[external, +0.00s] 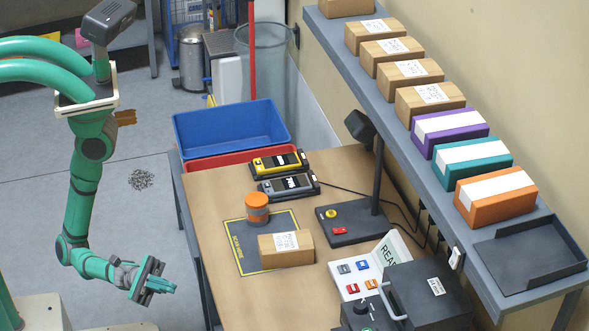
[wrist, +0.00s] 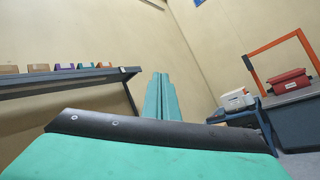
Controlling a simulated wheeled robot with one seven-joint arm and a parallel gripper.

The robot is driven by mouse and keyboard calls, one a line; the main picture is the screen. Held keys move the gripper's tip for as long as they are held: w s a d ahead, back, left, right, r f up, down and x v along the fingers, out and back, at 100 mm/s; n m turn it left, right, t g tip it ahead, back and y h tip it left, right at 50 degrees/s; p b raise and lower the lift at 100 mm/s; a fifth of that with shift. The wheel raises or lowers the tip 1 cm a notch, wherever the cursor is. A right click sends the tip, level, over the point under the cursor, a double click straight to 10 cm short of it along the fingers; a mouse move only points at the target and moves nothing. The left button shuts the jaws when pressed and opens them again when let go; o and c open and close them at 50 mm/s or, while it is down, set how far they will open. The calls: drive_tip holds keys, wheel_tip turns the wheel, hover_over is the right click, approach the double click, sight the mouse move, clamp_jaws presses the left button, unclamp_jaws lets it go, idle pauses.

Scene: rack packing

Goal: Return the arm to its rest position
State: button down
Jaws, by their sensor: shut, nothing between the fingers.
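My green arm hangs down at the left in the external view, clear of the table. My gripper (external: 170,287) is shut and empty, over the floor left of the table's front part. In the wrist view its green fingers (wrist: 160,95) are together with nothing between them, and they point toward a bare wall.
A shelf (external: 352,52) with several boxes runs along the wall. Blue (external: 230,135) and red bins stand behind the table. Floor around my gripper is clear.

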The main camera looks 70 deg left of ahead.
drive_tip(key=w+a+f+m+t+y, duration=0.1)
drive_tip(key=w+a+f+y, duration=0.25)
drive_tip(key=f, duration=0.55)
drive_tip(key=w+a+f+m+t+y, duration=0.1)
drive_tip(key=w+a+f+y, duration=0.25)
drive_tip(key=f, duration=0.55)
drive_tip(key=s+a+f+m+y, duration=0.1)
drive_tip(key=a+f+m+y, duration=0.35)
drive_tip(key=a+f, duration=0.65)
drive_tip(key=w+a+f+m+y, duration=0.1)
drive_tip(key=a+f+y, duration=0.1)
drive_tip(key=a, duration=0.5)
drive_tip(key=a+f+m+y, duration=0.2)
drive_tip(key=a+y, duration=0.1)
drive_tip(key=a, duration=0.4)
drive_tip(key=s+a+r+m+y, duration=0.1)
drive_tip(key=a+r+m+y, duration=0.1)
drive_tip(key=a, duration=0.7)
drive_tip(key=s+a+r+m+t+y, duration=0.1)
drive_tip(key=a+r+m+y, duration=0.1)
drive_tip(key=a+r+m, duration=0.3)
drive_tip(key=a+r, duration=0.1)
drive_tip(key=a, duration=0.3)
drive_tip(key=shift+a+t+y, duration=0.25)
drive_tip(key=shift+t+y, duration=0.05)
drive_tip(key=shift+y, duration=0.05)
